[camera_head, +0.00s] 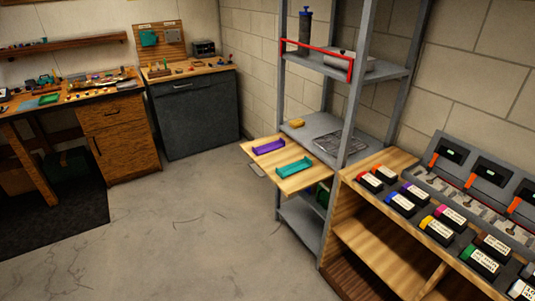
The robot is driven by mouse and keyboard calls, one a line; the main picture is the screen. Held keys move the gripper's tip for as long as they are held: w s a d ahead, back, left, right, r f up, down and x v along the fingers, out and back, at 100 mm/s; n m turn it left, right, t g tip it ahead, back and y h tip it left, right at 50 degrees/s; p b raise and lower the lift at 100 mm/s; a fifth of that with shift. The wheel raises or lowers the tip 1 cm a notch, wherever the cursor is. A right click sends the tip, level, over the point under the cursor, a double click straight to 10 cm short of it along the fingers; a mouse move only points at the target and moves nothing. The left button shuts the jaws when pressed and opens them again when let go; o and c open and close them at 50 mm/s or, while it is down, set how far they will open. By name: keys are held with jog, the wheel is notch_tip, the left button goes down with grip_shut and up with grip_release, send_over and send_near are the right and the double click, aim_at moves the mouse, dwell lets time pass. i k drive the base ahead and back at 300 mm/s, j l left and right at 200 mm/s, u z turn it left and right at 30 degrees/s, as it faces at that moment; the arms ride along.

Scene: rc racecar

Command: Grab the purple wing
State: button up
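The purple wing (269,146) is a small, long piece lying on a light wooden board (254,152) that juts out to the left of the grey metal shelf. A teal wing (294,168) of similar shape lies on the same board, nearer to me and a little to the right, apart from the purple one. Nothing covers the purple wing. My gripper does not show in this view.
The grey shelf (350,110) has upright posts and a red bar (318,50) above the board. A wooden rack (358,207) with several labelled black boxes stands at the right. Workbenches (125,140) line the back left. The concrete floor (170,230) in front is clear.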

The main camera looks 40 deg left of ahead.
aim_at(275, 145)
jog(key=u, duration=1.55)
